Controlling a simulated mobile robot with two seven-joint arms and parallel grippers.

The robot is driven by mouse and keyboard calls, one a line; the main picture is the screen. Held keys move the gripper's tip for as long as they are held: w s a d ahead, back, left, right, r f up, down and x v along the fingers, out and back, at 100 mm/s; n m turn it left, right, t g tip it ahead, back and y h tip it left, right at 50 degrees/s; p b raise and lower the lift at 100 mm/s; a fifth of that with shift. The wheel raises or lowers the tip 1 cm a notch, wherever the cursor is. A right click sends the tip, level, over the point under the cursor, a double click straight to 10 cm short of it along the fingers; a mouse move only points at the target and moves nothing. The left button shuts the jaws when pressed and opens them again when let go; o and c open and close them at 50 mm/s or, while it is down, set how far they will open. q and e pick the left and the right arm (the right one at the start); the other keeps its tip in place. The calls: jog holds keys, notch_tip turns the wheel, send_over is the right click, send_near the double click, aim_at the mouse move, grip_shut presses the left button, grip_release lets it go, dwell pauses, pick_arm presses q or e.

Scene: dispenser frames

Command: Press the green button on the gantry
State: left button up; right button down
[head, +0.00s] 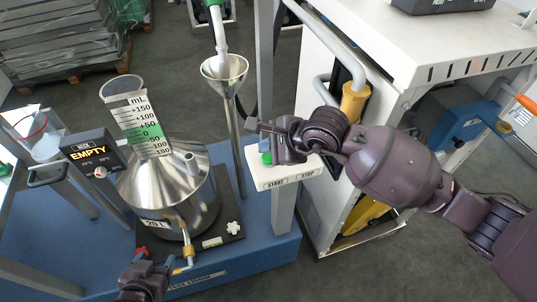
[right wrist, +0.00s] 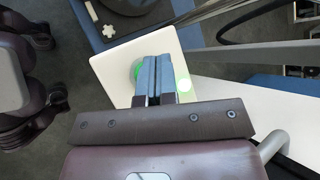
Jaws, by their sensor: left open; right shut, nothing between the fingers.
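The green button (head: 266,158) sits on a small white START/STOP panel (head: 290,178) fixed to the grey gantry post. My right gripper (head: 268,143) is at the panel, over the button, and partly hides it in the head view. In the right wrist view its two blue-grey fingers (right wrist: 155,75) are shut with nothing between them. Green of the button (right wrist: 136,70) shows just left of the fingertips, against the panel (right wrist: 103,68). Whether the fingers touch the button cannot be told. My left gripper (head: 140,282) is open and empty at the bottom.
A steel vessel (head: 170,190) with a mL scale (head: 143,127) stands on a blue base left of the post. An EMPTY display (head: 90,152) is at left. A white cabinet (head: 325,85) stands close on the right.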

aim_at(268, 159)
jog(key=shift+r+p, duration=1.4)
jog(key=shift+r, duration=1.2)
jog(key=shift+s+f, duration=0.1)
jog(key=shift+f, duration=0.05)
jog(key=s+a+m+g+y, duration=0.2)
jog(key=s+m+y, duration=0.4)
jog(key=m+y, duration=0.15)
jog(key=d+f+m+t+h, duration=0.15)
jog(key=d+m+t, duration=0.55)
jog(key=m, duration=0.7)
jog(key=d+f+m+t+h, duration=0.1)
jog(key=d+m+t+h, duration=0.2)
jog(key=d+m+t, duration=0.8)
jog(key=s+d+f+m+g+h, duration=0.4)
jog(key=s+d+f+m+h, duration=0.1)
jog(key=f+m, duration=0.4)
jog(key=s+d+f+m+g+h, duration=0.5)
jog(key=s+f+m, duration=0.3)
jog(key=m, duration=0.6)
jog(key=shift+s+d+f+h, duration=0.2)
jog(key=shift+d+f+h, duration=0.4)
jog(key=shift+d+f, duration=0.25)
